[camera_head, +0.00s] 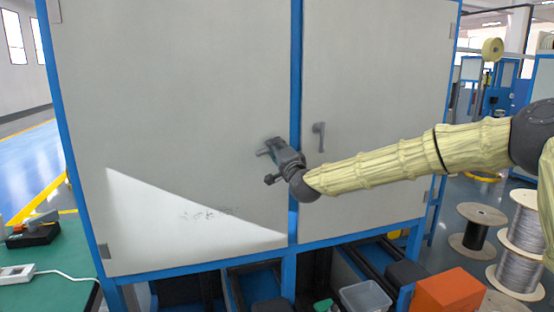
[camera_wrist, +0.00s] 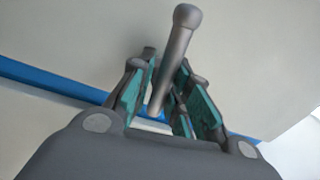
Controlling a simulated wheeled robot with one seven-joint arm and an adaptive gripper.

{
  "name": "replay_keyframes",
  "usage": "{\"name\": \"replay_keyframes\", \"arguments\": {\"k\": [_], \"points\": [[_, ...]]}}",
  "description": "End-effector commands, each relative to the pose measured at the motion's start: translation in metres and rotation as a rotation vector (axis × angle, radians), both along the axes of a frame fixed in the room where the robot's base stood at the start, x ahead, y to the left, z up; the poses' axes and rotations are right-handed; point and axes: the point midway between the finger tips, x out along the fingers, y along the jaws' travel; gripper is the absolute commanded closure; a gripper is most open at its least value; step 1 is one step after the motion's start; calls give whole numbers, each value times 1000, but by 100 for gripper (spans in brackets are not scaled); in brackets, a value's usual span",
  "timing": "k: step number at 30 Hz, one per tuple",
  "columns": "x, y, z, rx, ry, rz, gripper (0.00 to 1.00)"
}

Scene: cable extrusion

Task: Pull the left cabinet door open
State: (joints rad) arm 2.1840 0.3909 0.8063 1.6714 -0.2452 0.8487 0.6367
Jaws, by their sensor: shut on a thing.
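The left cabinet door (camera_head: 170,110) is a large pale grey panel in a blue frame and looks shut in the head view. My gripper (camera_head: 270,147) is at the door's right edge, at handle height. In the wrist view my gripper (camera_wrist: 160,95) has its teal-padded fingers on both sides of a grey bar handle (camera_wrist: 178,50), shut on it. In the head view my fingers mostly hide this handle. The right cabinet door (camera_head: 375,90) looks shut, with its own grey handle (camera_head: 319,136) to the right of my gripper.
A blue post (camera_head: 295,80) separates the two doors. Below them are open bays with a clear bin (camera_head: 365,298) and an orange box (camera_head: 448,293). A green table (camera_head: 60,265) stands at the left, and cable spools (camera_head: 475,230) stand at the right.

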Motion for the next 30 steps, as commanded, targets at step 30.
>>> {"name": "replay_keyframes", "arguments": {"k": [30], "points": [[1, -1, 6, 201, 58, -4, 100]]}}
